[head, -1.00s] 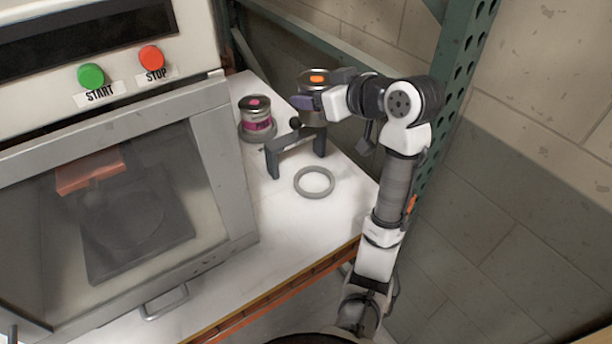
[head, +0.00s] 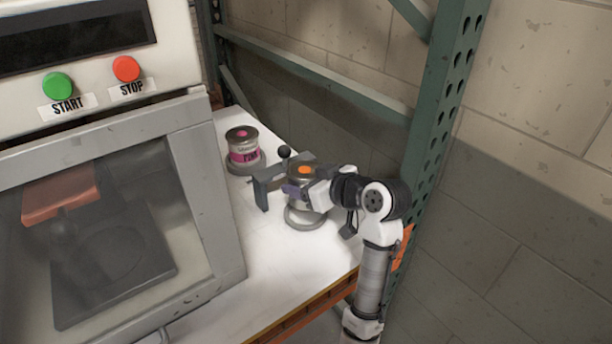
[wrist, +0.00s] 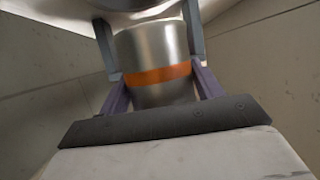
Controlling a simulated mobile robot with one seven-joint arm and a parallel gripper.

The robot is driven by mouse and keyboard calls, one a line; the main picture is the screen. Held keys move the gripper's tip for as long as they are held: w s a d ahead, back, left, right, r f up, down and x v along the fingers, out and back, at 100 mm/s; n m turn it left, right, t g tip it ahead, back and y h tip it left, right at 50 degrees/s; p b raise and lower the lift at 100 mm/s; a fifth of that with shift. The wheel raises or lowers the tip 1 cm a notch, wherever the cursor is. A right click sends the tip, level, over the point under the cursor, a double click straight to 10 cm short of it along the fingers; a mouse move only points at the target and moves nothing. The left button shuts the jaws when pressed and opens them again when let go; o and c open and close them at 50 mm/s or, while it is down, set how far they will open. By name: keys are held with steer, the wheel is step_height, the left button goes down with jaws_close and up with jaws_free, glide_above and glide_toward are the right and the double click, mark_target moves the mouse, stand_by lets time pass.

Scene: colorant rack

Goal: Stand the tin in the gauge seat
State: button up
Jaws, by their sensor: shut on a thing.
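The tin with an orange-dotted lid (head: 304,171) is upright in my gripper (head: 302,189). In the wrist view the metal tin (wrist: 158,45) with its orange band is between my two purple-based fingers (wrist: 157,82), which are shut on it. In the head view the tin is over the loose-looking grey ring (head: 305,223) on the white top, which I take to be the gauge seat. The ring's far part is hidden behind the tin. I cannot tell whether the tin's base touches it.
A pink-labelled tin (head: 242,148) stands in another grey ring at the back left. A machine with START and STOP buttons (head: 58,86) fills the left. A green perforated rack post (head: 447,130) stands close right of my arm. The white top (head: 262,277) is clear in front.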

steer(key=shift+f+b, duration=1.7)
steer(key=shift+f, duration=0.65)
steer(key=shift+f, duration=0.2)
steer(key=o, duration=1.2)
steer(key=shift+o, duration=0.2)
steer(key=shift+r, duration=0.1)
steer(key=shift+s+r, duration=0.1)
steer(key=shift+r, duration=0.05)
steer(key=b+v, duration=0.2)
steer(key=v, duration=1)
